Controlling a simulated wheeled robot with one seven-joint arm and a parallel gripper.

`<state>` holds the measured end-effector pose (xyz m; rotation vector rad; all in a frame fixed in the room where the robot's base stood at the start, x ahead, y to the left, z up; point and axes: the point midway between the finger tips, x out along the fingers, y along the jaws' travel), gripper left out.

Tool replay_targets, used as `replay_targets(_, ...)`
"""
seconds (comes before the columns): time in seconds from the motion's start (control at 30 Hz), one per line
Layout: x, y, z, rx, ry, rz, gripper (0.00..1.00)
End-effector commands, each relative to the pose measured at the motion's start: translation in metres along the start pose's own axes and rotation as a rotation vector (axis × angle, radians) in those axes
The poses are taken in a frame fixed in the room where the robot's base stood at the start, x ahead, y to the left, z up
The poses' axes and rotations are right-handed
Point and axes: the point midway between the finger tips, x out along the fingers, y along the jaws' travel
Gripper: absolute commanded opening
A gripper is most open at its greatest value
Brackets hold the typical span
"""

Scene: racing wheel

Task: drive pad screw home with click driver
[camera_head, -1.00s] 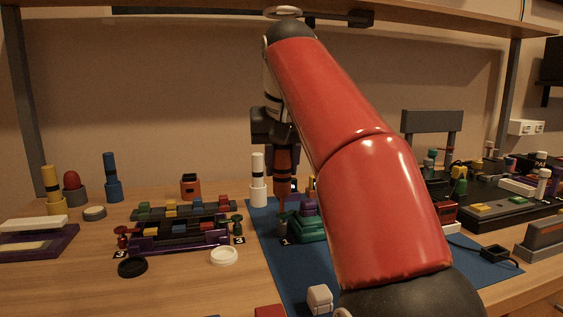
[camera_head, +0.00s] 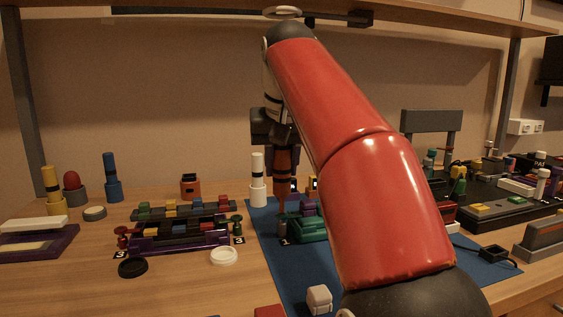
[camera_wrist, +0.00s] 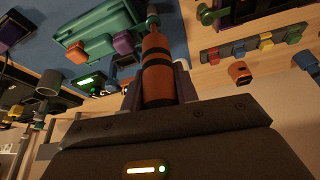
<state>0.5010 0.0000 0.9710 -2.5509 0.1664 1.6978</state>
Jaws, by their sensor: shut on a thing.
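My gripper (camera_wrist: 158,88) is shut on the click driver (camera_wrist: 157,72), an orange handle with black bands. In the head view the driver (camera_head: 282,168) hangs upright below my gripper. Its tip points down at a small grey post (camera_head: 282,228) at the left end of the green fixture (camera_head: 312,230), beside a label marked 1. In the wrist view the tip meets or nearly meets a grey round part (camera_wrist: 152,22) beside the green fixture (camera_wrist: 95,38). The screw itself is not distinguishable, and I cannot tell how deep it sits.
The blue mat (camera_head: 290,270) lies under the fixture. A white post (camera_head: 258,180) stands close to the left of the driver. A purple rack (camera_head: 175,238) with coloured blocks is farther left. My red arm hides much of the mat. Bare table lies at front left.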

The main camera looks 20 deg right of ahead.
Motion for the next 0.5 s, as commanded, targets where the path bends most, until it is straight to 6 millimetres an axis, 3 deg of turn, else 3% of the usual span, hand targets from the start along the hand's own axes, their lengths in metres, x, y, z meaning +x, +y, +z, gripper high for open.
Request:
replay_targets(0.07, 0.002, 0.001, 0.000, 0.000, -0.012, 0.004, 0.03)
replay_targets(0.5, -0.030, 0.000, -0.013, 0.000, -0.005, 0.001, 0.03)
